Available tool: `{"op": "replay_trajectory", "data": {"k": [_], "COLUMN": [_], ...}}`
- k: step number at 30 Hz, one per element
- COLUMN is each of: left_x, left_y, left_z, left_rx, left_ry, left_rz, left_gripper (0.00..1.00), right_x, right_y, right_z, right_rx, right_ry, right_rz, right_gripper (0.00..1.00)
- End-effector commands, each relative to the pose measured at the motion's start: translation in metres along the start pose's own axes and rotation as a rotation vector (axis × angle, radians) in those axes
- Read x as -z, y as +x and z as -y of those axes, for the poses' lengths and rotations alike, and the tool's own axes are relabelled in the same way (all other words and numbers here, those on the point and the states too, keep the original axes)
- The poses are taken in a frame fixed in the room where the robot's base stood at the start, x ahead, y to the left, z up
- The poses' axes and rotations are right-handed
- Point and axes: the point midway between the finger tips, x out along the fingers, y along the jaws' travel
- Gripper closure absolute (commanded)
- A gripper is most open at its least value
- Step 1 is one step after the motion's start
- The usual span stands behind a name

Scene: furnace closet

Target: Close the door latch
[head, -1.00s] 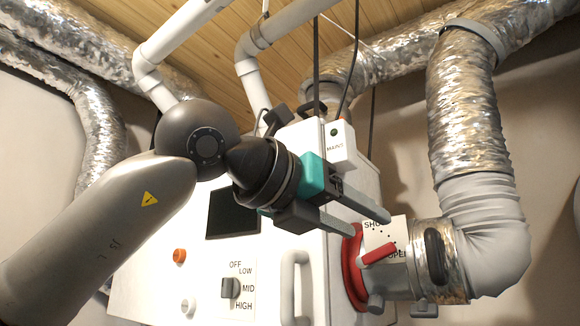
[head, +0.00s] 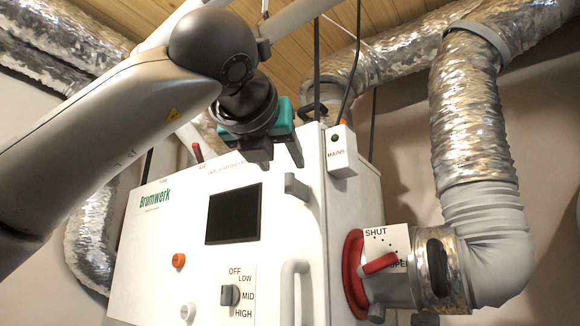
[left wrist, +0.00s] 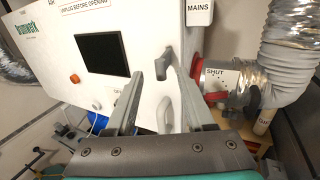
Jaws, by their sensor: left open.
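My right gripper is not in view.
A red damper lever (head: 380,263) by a SHUT/OPEN plate sits on the duct at the right. The mains box (head: 341,150) hangs at the upper right corner. A dark screen (head: 233,214) and a dial (head: 229,295) are left of the handle.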

Motion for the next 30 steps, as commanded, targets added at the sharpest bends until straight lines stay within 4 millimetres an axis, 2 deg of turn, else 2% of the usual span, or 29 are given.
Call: {"op": "replay_trajectory", "data": {"k": [1,6,12,23,30], "left_x": [-0.002,-0.002,-0.001,0.0,0.0], "left_y": [0.013,0.045,0.068,0.073,0.073], "left_z": [0.0,0.001,0.001,0.001,0.001], "left_rx": [-0.001,0.001,0.001,0.002,0.002], "left_ry": [-0.001,0.0,0.0,0.001,0.0], "left_rz": [-0.005,-0.003,-0.001,0.0,0.0], "left_gripper": [0.46,0.46,0.46,0.46,0.71], "right_x": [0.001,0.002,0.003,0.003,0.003], "right_y": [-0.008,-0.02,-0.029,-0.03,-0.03], "right_z": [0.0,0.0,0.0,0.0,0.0], "right_rx": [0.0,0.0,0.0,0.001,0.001], "right_ry": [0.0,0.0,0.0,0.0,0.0], "right_rz": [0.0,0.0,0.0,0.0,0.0], "right_gripper": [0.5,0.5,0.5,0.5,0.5]}}
